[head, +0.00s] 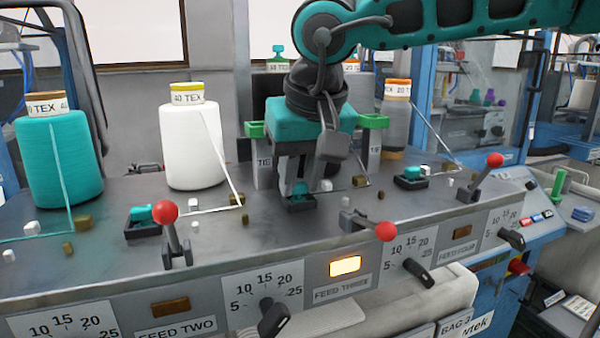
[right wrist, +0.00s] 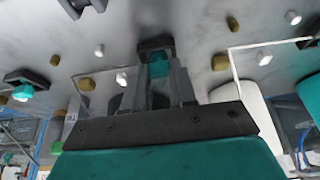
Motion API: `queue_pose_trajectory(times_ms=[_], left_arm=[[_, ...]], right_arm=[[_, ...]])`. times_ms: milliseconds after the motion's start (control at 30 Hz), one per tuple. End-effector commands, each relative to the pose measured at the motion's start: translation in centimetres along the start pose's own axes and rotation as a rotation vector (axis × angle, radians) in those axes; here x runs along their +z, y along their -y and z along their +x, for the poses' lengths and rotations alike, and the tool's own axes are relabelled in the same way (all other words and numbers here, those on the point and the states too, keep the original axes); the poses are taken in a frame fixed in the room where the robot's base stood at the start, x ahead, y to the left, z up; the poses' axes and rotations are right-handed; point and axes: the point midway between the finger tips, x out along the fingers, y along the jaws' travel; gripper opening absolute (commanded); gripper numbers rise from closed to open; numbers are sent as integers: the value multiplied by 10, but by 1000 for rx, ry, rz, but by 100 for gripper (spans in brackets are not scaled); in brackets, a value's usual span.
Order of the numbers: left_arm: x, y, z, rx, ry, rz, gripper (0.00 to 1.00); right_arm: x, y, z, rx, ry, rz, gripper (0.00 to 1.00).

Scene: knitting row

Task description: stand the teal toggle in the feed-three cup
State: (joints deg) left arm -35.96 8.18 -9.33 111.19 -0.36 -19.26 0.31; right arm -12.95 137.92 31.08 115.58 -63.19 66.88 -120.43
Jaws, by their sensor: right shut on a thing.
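The teal toggle (head: 299,188) is between the fingers of my right gripper (head: 298,184), which points straight down and is shut on it. The toggle also shows between the fingertips in the right wrist view (right wrist: 158,68). The dark feed-three cup (head: 303,204) is directly below the fingertips, behind the lit feed-three panel, and shows in the right wrist view (right wrist: 153,43). The toggle's lower end is at the cup; the fingers and cup wall hide whether it touches the bottom. The toggle looks about upright. My left gripper is not in view.
Cups with teal toggles stand at feed two (head: 142,218) and feed four (head: 411,178). Red-knobbed levers (head: 386,231) line the front edge. A white cone (head: 194,145), a teal cone (head: 58,160) and a grey cone (head: 396,125) stand behind, with threads running forward.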

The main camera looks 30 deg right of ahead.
Motion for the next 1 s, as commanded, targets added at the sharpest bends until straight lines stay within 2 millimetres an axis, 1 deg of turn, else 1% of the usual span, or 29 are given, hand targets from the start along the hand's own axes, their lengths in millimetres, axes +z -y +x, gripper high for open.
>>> queue_pose_trajectory(times_ms=[167,200,500,700,800,867,967,1000], left_arm=[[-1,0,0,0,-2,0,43],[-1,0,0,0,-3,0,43],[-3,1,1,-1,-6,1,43],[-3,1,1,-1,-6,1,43],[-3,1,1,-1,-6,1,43],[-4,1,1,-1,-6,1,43],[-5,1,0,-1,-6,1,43],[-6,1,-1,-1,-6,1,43]], right_arm=[[0,0,0,0,0,0,9],[0,0,0,0,0,0,27],[0,0,0,0,0,0,56],[0,0,0,0,0,0,56],[0,0,-3,0,-1,0,56],[-1,0,-9,-1,-3,0,56],[-1,0,-24,-2,-5,-1,56],[-1,0,-33,-3,-5,0,56]])
